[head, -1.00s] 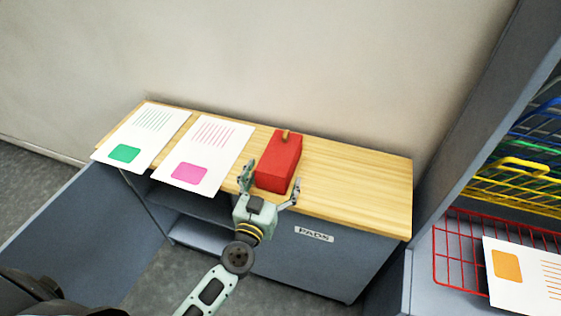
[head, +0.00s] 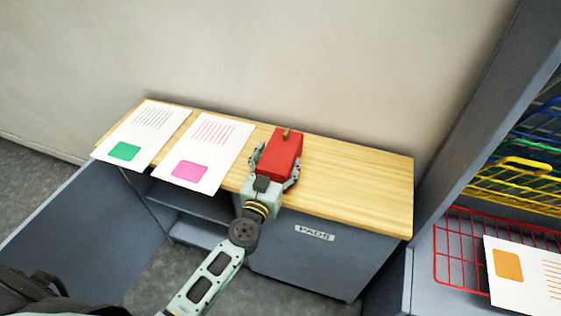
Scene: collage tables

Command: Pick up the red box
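The red box (head: 281,150) stands on the wooden top of a low cabinet, right of two printed sheets. It has a small brown piece (head: 286,134) on its top. My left gripper (head: 277,168) reaches it from the front, with one finger along each side. The fingers look closed against the box's sides. The near lower part of the box is hidden behind the gripper. I cannot tell whether the box is clear of the tabletop. My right gripper is not in view.
The wooden top (head: 355,185) is bare right of the box. A green-marked sheet (head: 150,125) and a pink-marked sheet (head: 212,145) lie to the left. A wall stands behind. At the right, a shelf holds red (head: 455,245), yellow and blue wire baskets and an orange-marked sheet (head: 520,280).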

